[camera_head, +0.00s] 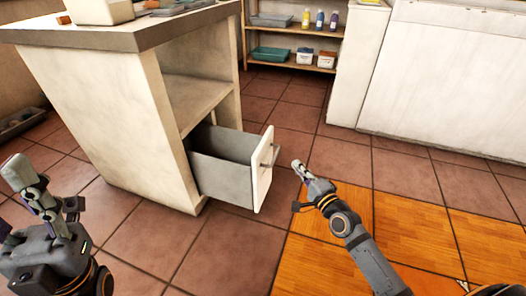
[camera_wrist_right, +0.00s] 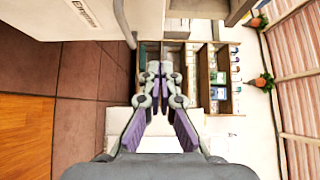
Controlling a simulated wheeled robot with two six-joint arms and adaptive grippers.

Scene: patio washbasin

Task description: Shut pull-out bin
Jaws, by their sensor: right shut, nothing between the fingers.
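The pull-out bin (camera_head: 222,168) is a grey box with a white front panel (camera_head: 263,172) and a bar handle. It stands partly pulled out of the low opening in the white cabinet (camera_head: 110,105), and its inside looks empty. My right gripper (camera_head: 299,166) is shut and empty, just right of the front panel and apparently apart from it.
A wooden shelf (camera_head: 262,72) with bottles and tubs stands at the back. A large white unit (camera_head: 440,80) is at the right. The tiled floor (camera_head: 345,158) around the bin front is clear, with orange wood-look tiles (camera_head: 410,215) under my right arm.

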